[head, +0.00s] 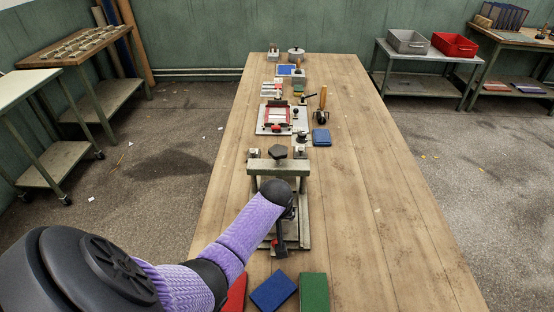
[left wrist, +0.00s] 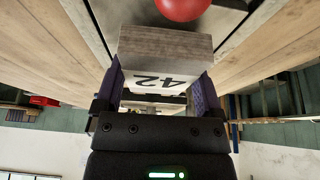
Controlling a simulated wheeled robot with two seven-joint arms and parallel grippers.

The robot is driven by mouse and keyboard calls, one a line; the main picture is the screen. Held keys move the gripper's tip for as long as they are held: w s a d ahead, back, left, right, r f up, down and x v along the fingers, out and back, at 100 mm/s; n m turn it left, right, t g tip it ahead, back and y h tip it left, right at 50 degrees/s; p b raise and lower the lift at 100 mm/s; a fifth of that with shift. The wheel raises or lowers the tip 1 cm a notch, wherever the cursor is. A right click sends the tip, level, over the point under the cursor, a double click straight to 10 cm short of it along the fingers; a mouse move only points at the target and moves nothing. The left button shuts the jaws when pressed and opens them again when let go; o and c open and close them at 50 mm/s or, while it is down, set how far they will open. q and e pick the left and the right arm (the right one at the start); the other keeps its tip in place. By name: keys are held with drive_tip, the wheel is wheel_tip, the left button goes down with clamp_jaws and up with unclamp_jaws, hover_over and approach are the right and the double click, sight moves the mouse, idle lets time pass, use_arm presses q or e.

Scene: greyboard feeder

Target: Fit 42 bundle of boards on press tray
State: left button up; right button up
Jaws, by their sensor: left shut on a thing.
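My left gripper (left wrist: 156,95) is shut on a grey bundle of boards (left wrist: 165,48) with a white label reading 42. The label looks upside down in the left wrist view. In the head view my purple-sleeved left arm reaches over the press (head: 264,167), and its wrist hides the gripper and the bundle. The press has a grey-green crossbeam with a black knob on top. Part of its base (head: 304,228) shows right of my wrist; the tray surface is mostly hidden. I cannot tell whether the bundle touches the tray. My right gripper is not in view.
A red ball (left wrist: 182,8) is close beyond the bundle. Red (head: 236,293), blue (head: 273,291) and green (head: 314,292) blocks lie at the near table edge. A red-framed fixture (head: 275,118) and a blue block (head: 321,137) stand beyond the press. The table's right side is clear.

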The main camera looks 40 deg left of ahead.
use_arm(q)
drive_tip(key=shift+s+d+f+p, duration=0.1)
drive_tip(key=shift+s+d+p, duration=0.1)
drive_tip(key=shift+p, duration=0.2)
idle(0.3)
idle(0.4)
drive_tip(key=shift+f, duration=0.35)
idle(0.4)
drive_tip(key=shift+f+p, duration=0.1)
drive_tip(key=shift+p, duration=0.2)
idle(0.5)
drive_tip(key=o, duration=1)
drive_tip(key=p+v, duration=0.5)
drive_tip(key=v, duration=0.4)
drive_tip(key=shift+r+p, duration=0.35)
drive_tip(key=shift+r, duration=0.05)
drive_tip(key=shift+s, duration=0.1)
